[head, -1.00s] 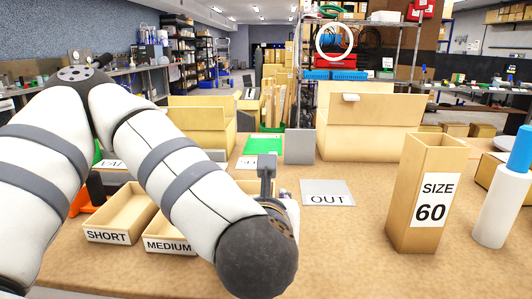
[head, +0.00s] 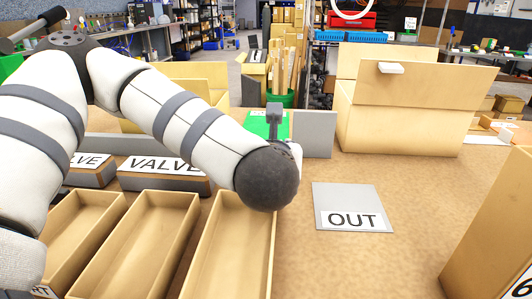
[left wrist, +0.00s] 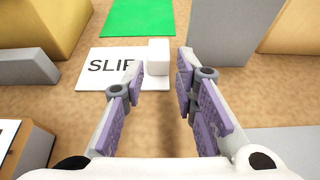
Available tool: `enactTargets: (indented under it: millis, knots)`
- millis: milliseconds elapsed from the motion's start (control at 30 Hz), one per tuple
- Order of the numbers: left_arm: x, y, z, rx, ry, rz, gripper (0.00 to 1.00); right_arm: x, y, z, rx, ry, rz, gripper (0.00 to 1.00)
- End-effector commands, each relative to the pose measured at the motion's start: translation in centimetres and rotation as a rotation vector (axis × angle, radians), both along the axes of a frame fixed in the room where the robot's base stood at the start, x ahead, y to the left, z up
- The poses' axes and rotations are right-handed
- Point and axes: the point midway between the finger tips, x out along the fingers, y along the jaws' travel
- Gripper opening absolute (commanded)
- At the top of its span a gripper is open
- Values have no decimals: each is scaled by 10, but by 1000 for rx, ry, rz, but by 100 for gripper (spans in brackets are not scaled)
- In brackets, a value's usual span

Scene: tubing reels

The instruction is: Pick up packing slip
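A white plate lettered SLIP (left wrist: 95,70) lies on the table in the left wrist view, with the lettering partly cut off. A small white block (left wrist: 158,57) stands at its right end; I take it for the packing slip. My left gripper (left wrist: 160,76) is open, with purple-padded fingers spread and nothing between them. The block lies just beyond the fingertips, between their lines, and apart from them. In the head view my left wrist hides the gripper and most of the slip area. My right gripper is in neither view.
Open wooden trays (head: 130,245) stand in front left, with VALVE blocks (head: 165,170) behind. A grey OUT plate (head: 345,195) lies right of my wrist. A green mat (left wrist: 138,18) lies beyond the slip plate. A grey upright panel (head: 313,134) and a large open carton (head: 405,115) stand behind.

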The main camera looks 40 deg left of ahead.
Motion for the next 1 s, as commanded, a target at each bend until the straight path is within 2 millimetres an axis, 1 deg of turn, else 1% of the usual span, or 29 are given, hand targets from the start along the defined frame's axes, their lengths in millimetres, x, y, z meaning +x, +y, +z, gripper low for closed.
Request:
enactTargets:
  millis: [200, 333, 533, 567, 600, 633, 667, 1000]
  knots:
    - [31, 22, -9, 1, -1, 3, 27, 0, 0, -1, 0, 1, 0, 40]
    - [43, 29, -15, 1, -1, 1, 27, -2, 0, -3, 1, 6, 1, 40]
    - [44, 29, -14, 1, -3, -1, 27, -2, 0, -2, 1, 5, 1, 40]
    - [44, 29, -14, 1, -3, -1, 24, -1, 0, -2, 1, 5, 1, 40]
    - [44, 29, -14, 1, -3, -1, 15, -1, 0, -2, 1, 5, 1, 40]
    - [44, 29, -14, 1, -3, -1, 9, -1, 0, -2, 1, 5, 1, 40]
    - [44, 29, -14, 1, -3, -1, 7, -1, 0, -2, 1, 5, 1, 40]
    - [44, 29, -13, 1, -3, -1, 6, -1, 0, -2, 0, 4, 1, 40]
